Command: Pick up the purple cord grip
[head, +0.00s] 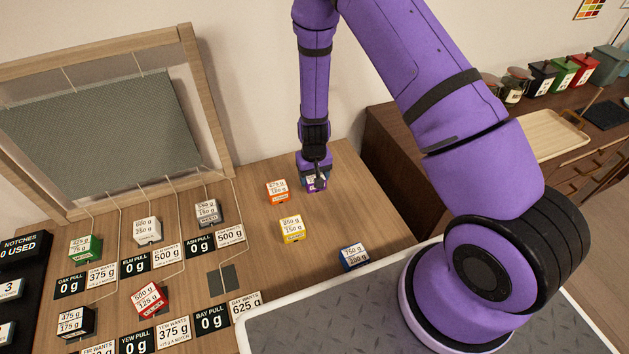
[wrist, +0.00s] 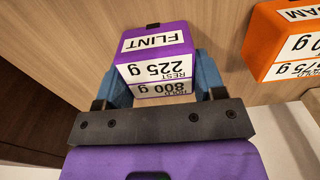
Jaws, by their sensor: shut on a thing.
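The purple cord grip (wrist: 157,52) is a small block with white labels reading FLINT, 225 g rest and 800 g hold. In the head view it shows as a small purple block (head: 317,184) at the back right of the wooden table. My gripper (wrist: 162,78) has its blue fingers on both sides of the block and is shut on it. In the head view my gripper (head: 315,174) points down over the block and partly hides it. I cannot tell whether the block touches the table.
An orange block (head: 277,191) sits close to the left, with a yellow block (head: 292,229) nearer and a blue block (head: 354,257) at front right. Corded blocks, including a green one (head: 85,248), stand left below a framed grey panel (head: 100,130). Bare table lies right of my gripper.

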